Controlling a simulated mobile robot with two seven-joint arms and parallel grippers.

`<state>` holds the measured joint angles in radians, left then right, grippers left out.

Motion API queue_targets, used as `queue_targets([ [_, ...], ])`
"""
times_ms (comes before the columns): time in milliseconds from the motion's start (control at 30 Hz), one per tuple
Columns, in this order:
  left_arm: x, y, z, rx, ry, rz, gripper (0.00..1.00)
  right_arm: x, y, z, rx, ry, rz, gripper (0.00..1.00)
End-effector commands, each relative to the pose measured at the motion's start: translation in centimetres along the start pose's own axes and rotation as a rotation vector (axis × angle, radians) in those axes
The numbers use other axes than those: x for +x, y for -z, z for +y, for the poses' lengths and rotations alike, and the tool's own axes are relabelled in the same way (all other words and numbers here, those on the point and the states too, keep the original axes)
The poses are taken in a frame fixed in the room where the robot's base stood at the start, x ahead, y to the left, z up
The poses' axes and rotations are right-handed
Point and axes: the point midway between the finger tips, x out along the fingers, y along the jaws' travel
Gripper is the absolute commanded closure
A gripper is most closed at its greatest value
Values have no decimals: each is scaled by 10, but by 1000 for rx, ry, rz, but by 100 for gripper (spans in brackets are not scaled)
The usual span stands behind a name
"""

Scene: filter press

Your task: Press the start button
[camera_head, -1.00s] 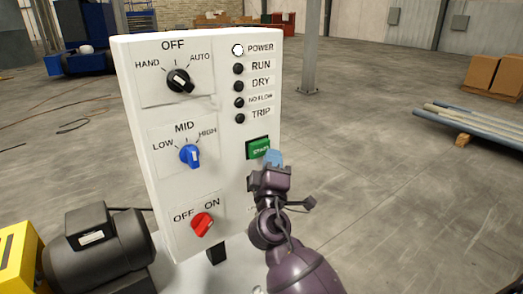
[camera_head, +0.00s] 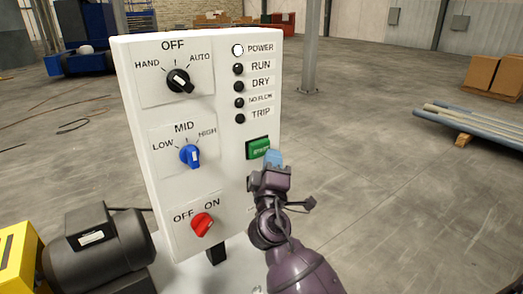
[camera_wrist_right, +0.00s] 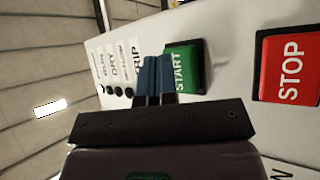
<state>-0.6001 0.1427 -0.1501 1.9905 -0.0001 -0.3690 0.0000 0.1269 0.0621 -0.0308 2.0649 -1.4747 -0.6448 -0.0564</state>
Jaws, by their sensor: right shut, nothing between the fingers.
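The green start button (camera_head: 257,148) is on the right side of the white control panel (camera_head: 215,150), below the TRIP lamp. It also shows in the right wrist view (camera_wrist_right: 183,68), partly covered by the fingers. My right gripper (camera_head: 273,158) is shut and empty. Its blue fingertips (camera_wrist_right: 153,75) are in front of the button's edge; I cannot tell whether they touch it. The POWER lamp (camera_head: 238,50) is white, and the RUN lamp (camera_head: 238,69) below it is dark. My left gripper is not in view.
A red STOP button (camera_wrist_right: 290,66) is beside the start button in the wrist view. The panel carries a black knob (camera_head: 178,81), a blue knob (camera_head: 190,155) and a red knob (camera_head: 202,225). A dark motor (camera_head: 97,250) stands at lower left.

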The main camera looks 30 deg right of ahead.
Motion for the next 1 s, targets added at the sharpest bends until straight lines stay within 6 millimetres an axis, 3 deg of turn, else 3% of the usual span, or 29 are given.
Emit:
queue_targets([
  [1000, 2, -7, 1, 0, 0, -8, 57, 6, 4, -5, 0, 1, 0, 100],
])
